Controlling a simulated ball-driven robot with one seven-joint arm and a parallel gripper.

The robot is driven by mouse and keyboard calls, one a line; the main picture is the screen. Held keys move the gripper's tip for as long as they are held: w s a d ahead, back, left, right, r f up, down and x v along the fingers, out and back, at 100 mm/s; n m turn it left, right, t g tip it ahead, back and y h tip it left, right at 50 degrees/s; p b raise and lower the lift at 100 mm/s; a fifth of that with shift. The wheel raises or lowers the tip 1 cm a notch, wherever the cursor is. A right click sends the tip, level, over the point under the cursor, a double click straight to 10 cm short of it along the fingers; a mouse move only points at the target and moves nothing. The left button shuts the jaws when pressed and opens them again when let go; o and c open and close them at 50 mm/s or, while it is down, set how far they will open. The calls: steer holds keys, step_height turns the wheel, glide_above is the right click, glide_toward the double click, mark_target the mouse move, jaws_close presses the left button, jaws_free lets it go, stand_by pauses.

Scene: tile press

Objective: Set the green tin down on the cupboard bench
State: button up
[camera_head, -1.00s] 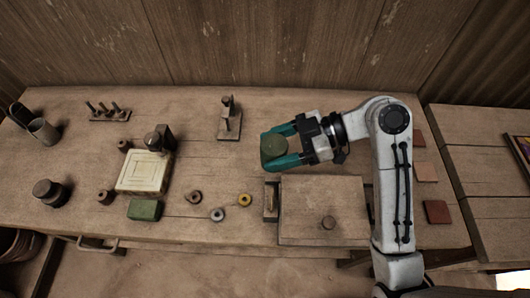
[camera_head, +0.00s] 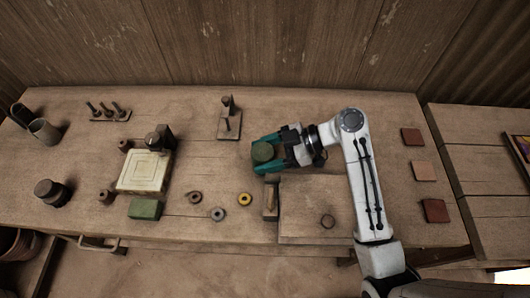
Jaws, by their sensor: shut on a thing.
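My gripper (camera_head: 267,154) is shut on the green tin (camera_head: 263,152), a round dark green thing between its two teal fingers. They are over the middle of the long wooden bench (camera_head: 75,115), left of my arm. The tin looks upright with its round top showing. I cannot tell how high it is above the wood, as its underside is hidden. A second wooden bench (camera_head: 478,160) stands at the right, past a narrow gap. No label shows which one is the cupboard bench.
Below the gripper lie a flat wooden board (camera_head: 310,220) and a yellow ring (camera_head: 245,199). A peg stand (camera_head: 229,123) is just behind left. A cream press block (camera_head: 144,172) and a green block (camera_head: 145,209) are left. Three square tiles (camera_head: 424,171) lie right of my arm.

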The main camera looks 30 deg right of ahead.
steer(key=shift+f, duration=0.15)
steer(key=o, duration=1.2)
steer(key=shift+r, duration=0.25)
steer(key=p+v, duration=0.5)
steer(key=v, duration=0.5)
steer(key=shift+d+r, duration=0.1)
steer(key=shift+r, duration=0.15)
steer(key=shift+s+d+r+p, duration=0.1)
steer(key=shift+s+d+p, duration=0.35)
steer(key=shift+d, duration=0.25)
